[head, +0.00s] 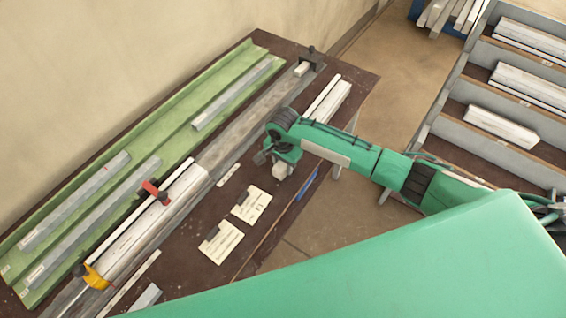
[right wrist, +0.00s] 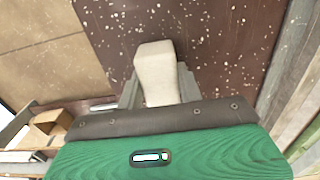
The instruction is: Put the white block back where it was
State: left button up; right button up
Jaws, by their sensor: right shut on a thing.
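The white block (right wrist: 156,72) is between the fingers of my right gripper (right wrist: 157,92) in the right wrist view. My right gripper is shut on it. In the head view the right gripper (head: 281,160) is over the dark brown bench (head: 207,272), near its front edge, with the white block (head: 281,171) just below it. I cannot tell if the block touches the bench top. My left gripper is not in view.
White profiles lie in the grey clamp rail, with a red clamp (head: 155,191) and a yellow clamp (head: 93,277). A green tray (head: 165,123) holds several grey bars. Two paper cards (head: 251,205) lie left of the gripper. A shelf rack (head: 475,90) stands right.

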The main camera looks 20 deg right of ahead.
aim_at(283, 164)
jog(key=shift+f, duration=0.1)
jog(key=o, duration=1.1)
jog(key=shift+c, duration=0.2)
notch_tip(283, 164, up, 12)
jog(key=b, duration=0.2)
jog(key=shift+a, duration=0.1)
